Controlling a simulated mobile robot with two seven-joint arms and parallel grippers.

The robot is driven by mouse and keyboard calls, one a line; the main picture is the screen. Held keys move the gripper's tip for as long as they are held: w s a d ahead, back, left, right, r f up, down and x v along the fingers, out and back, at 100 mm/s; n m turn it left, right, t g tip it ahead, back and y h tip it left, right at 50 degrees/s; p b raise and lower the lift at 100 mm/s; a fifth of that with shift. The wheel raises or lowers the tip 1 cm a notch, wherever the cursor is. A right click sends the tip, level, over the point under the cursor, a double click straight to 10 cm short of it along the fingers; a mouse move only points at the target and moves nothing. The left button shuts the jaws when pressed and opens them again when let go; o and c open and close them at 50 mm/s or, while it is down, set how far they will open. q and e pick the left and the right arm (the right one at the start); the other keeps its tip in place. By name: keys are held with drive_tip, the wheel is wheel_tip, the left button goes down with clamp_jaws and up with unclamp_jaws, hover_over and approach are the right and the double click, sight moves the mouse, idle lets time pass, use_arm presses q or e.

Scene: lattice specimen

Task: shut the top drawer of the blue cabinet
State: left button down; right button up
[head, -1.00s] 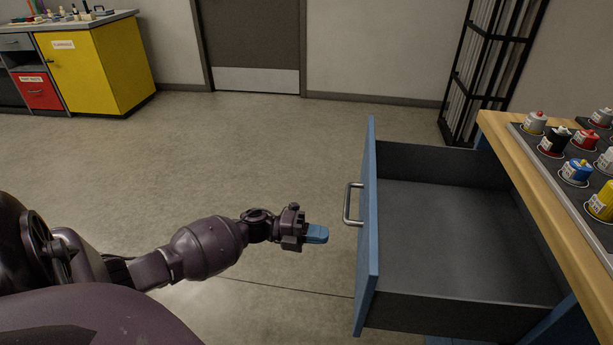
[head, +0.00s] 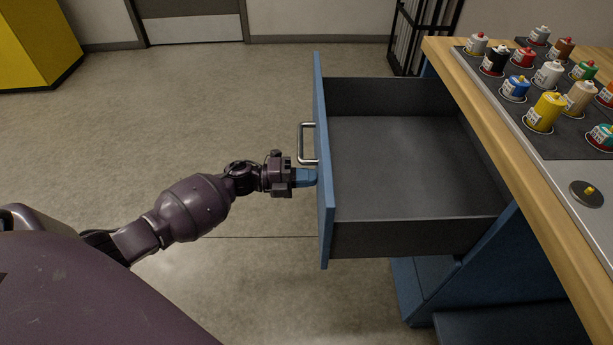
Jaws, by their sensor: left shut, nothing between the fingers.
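The top drawer (head: 324,215) of the blue cabinet (head: 484,262) is pulled well out to the left, and its dark inside is empty. Its metal bar handle (head: 302,143) is on the outer face of the blue front. My left gripper (head: 309,177) is shut and empty. Its blue fingertips are at the outer face of the drawer front, just below the handle in the picture, and look to be touching it or very close. My right gripper is not in view.
The cabinet's wooden worktop (head: 520,150) carries a dark tray (head: 575,142) with several small coloured bottles, and a round dark disc (head: 587,194) with a small yellow tip. A black rack (head: 422,35) stands behind. A yellow cabinet (head: 35,45) is far left. The floor left of the drawer is clear.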

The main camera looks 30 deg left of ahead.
use_arm(q)
drive_tip(key=b+x, duration=0.1)
drive_tip(key=x, duration=1.7)
drive_tip(key=shift+w+d+f+b, duration=0.2)
drive_tip(key=shift+d+b, duration=0.1)
drive_tip(key=shift+b, duration=0.05)
drive_tip(key=b+x, duration=0.2)
drive_tip(key=x, duration=1.1)
drive_tip(key=shift+w, duration=0.1)
drive_tip(key=shift+w+d+r+b, duration=0.1)
drive_tip(key=shift+w+d+b, duration=0.2)
drive_tip(key=shift+d, duration=0.15)
drive_tip(key=shift+r, duration=0.25)
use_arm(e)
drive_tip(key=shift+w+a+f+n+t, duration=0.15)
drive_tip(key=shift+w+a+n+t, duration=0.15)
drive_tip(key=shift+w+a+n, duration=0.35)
